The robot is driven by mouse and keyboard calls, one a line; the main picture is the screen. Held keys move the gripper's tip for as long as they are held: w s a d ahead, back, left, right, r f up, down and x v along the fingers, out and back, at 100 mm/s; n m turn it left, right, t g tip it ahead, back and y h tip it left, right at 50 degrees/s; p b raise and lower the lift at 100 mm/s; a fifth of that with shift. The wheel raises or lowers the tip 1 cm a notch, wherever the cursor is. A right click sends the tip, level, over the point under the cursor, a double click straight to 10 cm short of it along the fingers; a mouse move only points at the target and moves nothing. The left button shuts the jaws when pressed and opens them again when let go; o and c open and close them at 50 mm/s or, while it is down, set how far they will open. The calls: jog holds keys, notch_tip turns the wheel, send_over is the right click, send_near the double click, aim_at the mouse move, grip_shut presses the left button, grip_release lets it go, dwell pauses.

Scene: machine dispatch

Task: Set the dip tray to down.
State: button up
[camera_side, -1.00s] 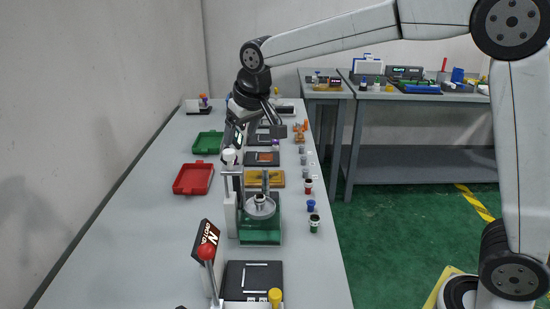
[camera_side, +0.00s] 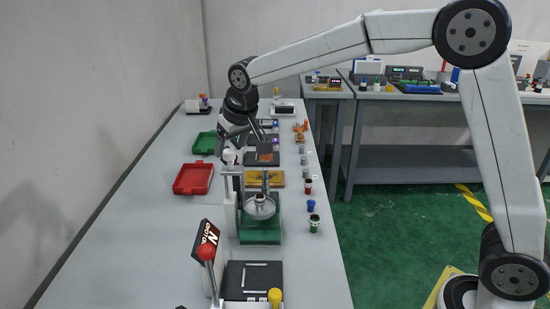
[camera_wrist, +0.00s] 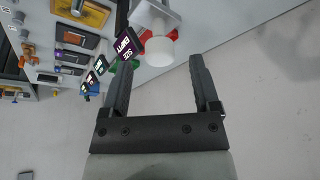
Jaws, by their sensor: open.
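The frames do not make clear which part is the dip tray. A round metal dish (camera_side: 259,207) sits in a frame over a green base (camera_side: 260,232), with a white upright beside it. Further back a white round knob (camera_side: 229,156) stands at the left of the row of stations. A white knob (camera_wrist: 159,51) shows large in the wrist view, on a pale bracket, ahead of my fingertips and roughly between their lines. My gripper (camera_wrist: 160,62) is open and empty, and no contact with the knob shows. In the side view my gripper (camera_side: 242,132) hangs over the far stations, its fingers partly unclear.
A red tray (camera_side: 193,191) and a green tray (camera_side: 203,152) lie left of the stations. Several small bottles and parts line the right edge. A red-knobbed lever (camera_side: 207,253) stands in front. The bench is clear at left. Small label signs (camera_wrist: 125,46) show near the knob.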

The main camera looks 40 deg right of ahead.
jog(key=shift+x, duration=1.2)
jog(key=shift+c, duration=0.3)
grip_shut()
dwell(0.4)
